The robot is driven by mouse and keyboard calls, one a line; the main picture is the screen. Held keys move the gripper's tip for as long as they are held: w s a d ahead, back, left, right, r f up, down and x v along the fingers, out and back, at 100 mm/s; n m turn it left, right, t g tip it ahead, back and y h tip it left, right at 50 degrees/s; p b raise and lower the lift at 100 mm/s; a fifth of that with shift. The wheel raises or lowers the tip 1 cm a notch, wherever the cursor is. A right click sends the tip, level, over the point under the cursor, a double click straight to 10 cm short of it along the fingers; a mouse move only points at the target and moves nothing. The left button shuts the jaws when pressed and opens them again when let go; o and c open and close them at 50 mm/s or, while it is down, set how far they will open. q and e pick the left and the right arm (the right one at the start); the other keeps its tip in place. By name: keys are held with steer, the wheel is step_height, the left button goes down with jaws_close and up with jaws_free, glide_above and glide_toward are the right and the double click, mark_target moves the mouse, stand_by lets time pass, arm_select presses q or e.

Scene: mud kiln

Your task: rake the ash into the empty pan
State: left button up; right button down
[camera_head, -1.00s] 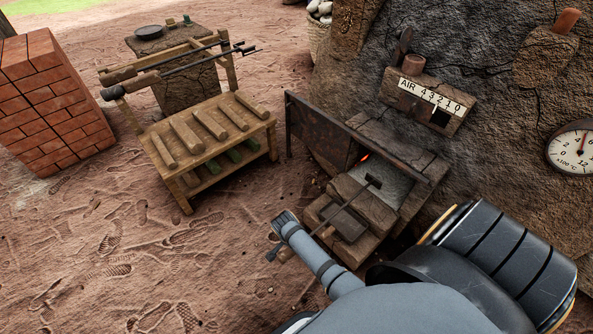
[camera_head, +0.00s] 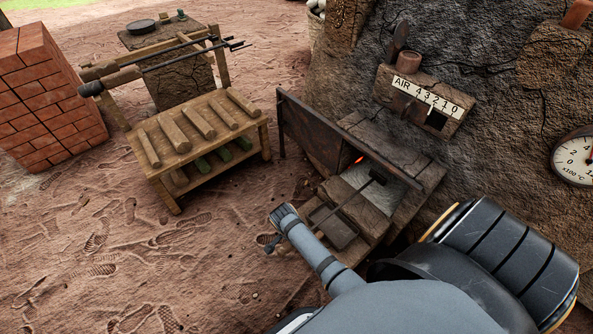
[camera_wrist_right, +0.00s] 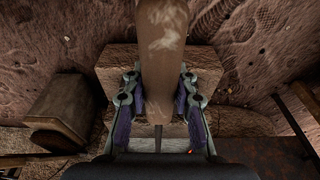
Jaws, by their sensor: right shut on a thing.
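My right arm reaches in from the bottom right of the head view. Its gripper (camera_wrist_right: 160,105) is shut on the wooden rake handle (camera_wrist_right: 161,40) in the wrist view. In the head view the thin dark rake shaft runs up and right to the rake head (camera_head: 378,177), which is over the grey ash bed (camera_head: 372,199) at the firebox mouth. I cannot tell whether it touches the ash. A dark rectangular pan (camera_head: 338,233) sits on the step in front, partly crossed by the shaft; its contents are unclear. My left gripper is not in view.
The open firebox door (camera_head: 312,135) stands left of the mouth, with an orange glow (camera_head: 359,159) beside it. A wooden rack (camera_head: 205,133) with several billets stands left. Long tools (camera_head: 170,62) lie behind it. Bare ground is free at lower left.

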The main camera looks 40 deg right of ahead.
mark_target(334, 210)
steer(key=shift+w+d, duration=0.1)
steer(key=shift+d, duration=0.3)
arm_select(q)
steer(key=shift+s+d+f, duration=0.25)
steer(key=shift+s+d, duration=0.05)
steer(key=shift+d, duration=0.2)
arm_select(e)
steer(key=shift+d+r, duration=0.1)
steer(key=shift+d, duration=0.2)
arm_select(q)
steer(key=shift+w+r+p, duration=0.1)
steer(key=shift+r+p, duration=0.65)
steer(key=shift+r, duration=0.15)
arm_select(e)
steer(key=d, duration=0.5)
steer(key=w+d, duration=0.1)
steer(key=d, duration=1.1)
steer(key=shift+w+d+f, duration=0.1)
steer(key=shift+w+f, duration=0.15)
steer(key=shift+f, duration=0.05)
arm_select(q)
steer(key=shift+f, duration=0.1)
arm_select(e)
steer(key=shift+f, duration=0.1)
